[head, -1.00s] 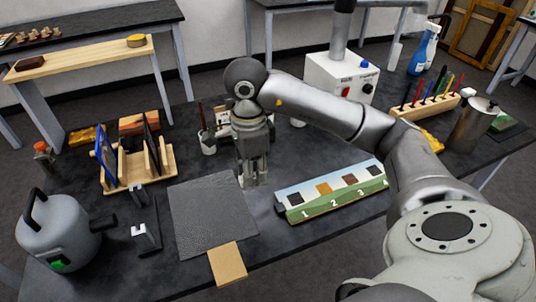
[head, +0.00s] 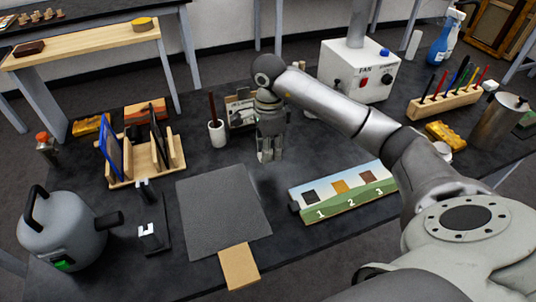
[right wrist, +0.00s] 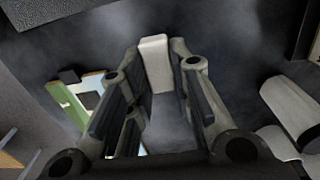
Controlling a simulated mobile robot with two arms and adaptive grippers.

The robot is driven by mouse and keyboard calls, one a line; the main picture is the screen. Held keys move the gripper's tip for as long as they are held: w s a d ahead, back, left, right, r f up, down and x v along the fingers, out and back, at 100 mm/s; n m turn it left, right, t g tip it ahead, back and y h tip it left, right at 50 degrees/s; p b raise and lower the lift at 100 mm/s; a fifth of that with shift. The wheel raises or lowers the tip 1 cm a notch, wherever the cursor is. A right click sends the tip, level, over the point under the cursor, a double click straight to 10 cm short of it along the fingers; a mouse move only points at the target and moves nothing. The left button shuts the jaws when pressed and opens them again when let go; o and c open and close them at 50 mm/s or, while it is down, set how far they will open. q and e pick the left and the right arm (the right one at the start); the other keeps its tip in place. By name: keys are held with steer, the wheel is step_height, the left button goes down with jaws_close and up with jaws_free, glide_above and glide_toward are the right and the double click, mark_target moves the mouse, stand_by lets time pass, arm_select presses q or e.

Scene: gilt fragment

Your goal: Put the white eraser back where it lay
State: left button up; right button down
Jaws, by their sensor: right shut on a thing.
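My right gripper (head: 270,156) points down above the dark tabletop, behind the numbered strip and right of the grey mat. In the right wrist view its fingers (right wrist: 157,62) are shut on the white eraser (right wrist: 155,52), a pale block whose end sticks out between the fingertips. In the head view the eraser is mostly hidden by the fingers and I cannot make it out clearly. My left gripper is not in view.
A white cup (head: 216,134) with a brush and a small picture stand (head: 240,112) are close behind the gripper. The grey mat (head: 222,212), a wooden rack (head: 143,165) and a grey kettle-like can (head: 62,232) lie left.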

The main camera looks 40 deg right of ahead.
mark_target(268, 165)
steer(key=shift+w+d+f, duration=0.2)
steer(key=shift+w+f, duration=0.25)
steer(key=shift+f, duration=0.15)
steer(key=shift+w+d+f, duration=0.2)
steer(key=shift+w+f, duration=0.25)
steer(key=shift+f, duration=0.1)
step_height(268, 165, down, 3)
steer(key=shift+r+p, duration=0.1)
steer(key=shift+p, duration=0.8)
steer(key=shift+f, duration=0.35)
steer(key=c, duration=1.3)
jaws_free()
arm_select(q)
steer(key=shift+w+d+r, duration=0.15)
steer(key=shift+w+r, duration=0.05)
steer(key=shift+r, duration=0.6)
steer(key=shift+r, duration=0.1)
